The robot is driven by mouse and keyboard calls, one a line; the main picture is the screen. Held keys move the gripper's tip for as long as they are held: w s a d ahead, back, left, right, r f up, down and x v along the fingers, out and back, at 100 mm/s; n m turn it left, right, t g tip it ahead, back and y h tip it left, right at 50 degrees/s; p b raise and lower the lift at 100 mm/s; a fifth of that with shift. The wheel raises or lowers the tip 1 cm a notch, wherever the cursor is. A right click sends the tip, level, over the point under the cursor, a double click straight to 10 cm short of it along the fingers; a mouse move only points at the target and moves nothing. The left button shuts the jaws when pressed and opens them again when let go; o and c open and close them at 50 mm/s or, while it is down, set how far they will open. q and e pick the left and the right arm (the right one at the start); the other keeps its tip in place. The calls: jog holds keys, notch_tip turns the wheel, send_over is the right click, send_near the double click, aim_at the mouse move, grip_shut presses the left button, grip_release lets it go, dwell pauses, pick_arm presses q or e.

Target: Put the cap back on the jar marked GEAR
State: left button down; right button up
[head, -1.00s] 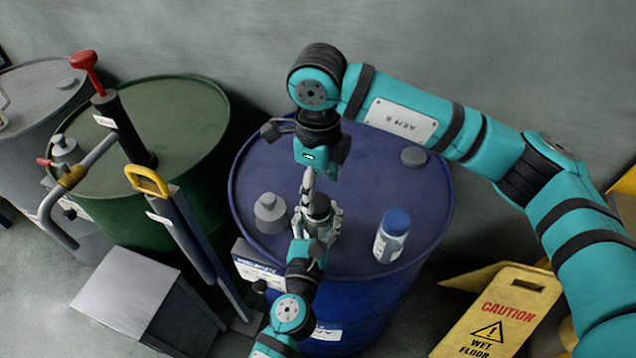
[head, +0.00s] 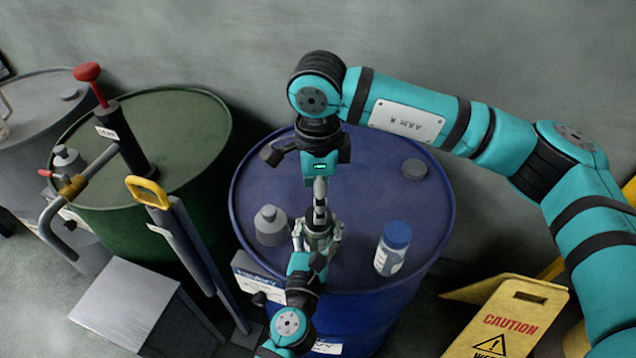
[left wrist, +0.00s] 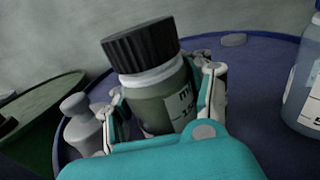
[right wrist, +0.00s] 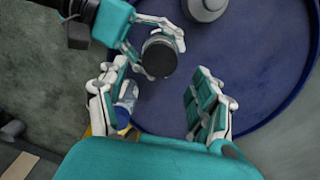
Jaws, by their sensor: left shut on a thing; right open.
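My left gripper (left wrist: 165,105) is shut on a dark green jar (left wrist: 160,95) with a partly visible white label; the word GEAR cannot be read. A black ribbed cap (left wrist: 140,44) sits on top of the jar, above a pale neck ring. Whether it is screwed tight cannot be told. In the head view the left gripper (head: 318,240) holds the jar over the blue drum (head: 385,190). My right gripper (head: 320,200) is above it, hiding much of the cap. In the right wrist view the open right gripper (right wrist: 158,103) has the cap (right wrist: 158,57) beyond its fingers, apart from them.
A grey bottle (head: 271,226) stands left of the jar on the drum, and a blue-capped bottle (head: 393,248) stands right. A green drum (head: 185,130) with a pump is at the left. A yellow caution sign (head: 505,320) is at the lower right.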

jog(key=shift+f, duration=2.75)
jog(key=c, duration=1.3)
jog(key=o, duration=1.4)
notch_tip(320, 180, up, 12)
